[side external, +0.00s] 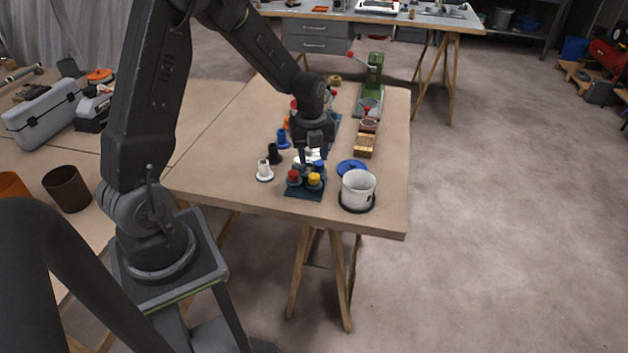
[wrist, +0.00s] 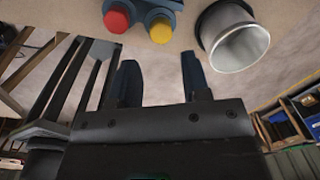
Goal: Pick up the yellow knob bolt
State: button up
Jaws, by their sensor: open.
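The yellow knob bolt (side external: 314,180) stands in a dark blue holder (side external: 304,193) near the front of the wooden table. A red knob (side external: 294,177) is just left of it. In the wrist view the yellow knob (wrist: 161,31) is at the top, right of the red knob (wrist: 116,19), beyond my fingertips. My gripper (side external: 312,155) is above and slightly behind the holder, pointing down. Its two fingers (wrist: 160,75) are apart with nothing between them. The shaft of the yellow bolt is hidden in the holder.
A white cup (side external: 357,188) stands close right of the holder, on a dark round base. A blue disc (side external: 352,167) lies behind it. A white flanged piece (side external: 264,171), a black one (side external: 274,154) and a blue one (side external: 282,139) stand to the left. The table's front-left area is clear.

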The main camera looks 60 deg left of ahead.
aim_at(314, 176)
jog(key=shift+w+f, duration=0.15)
jog(key=shift+f, duration=3.3)
jog(key=shift+c, duration=0.2)
jog(key=c, duration=0.6)
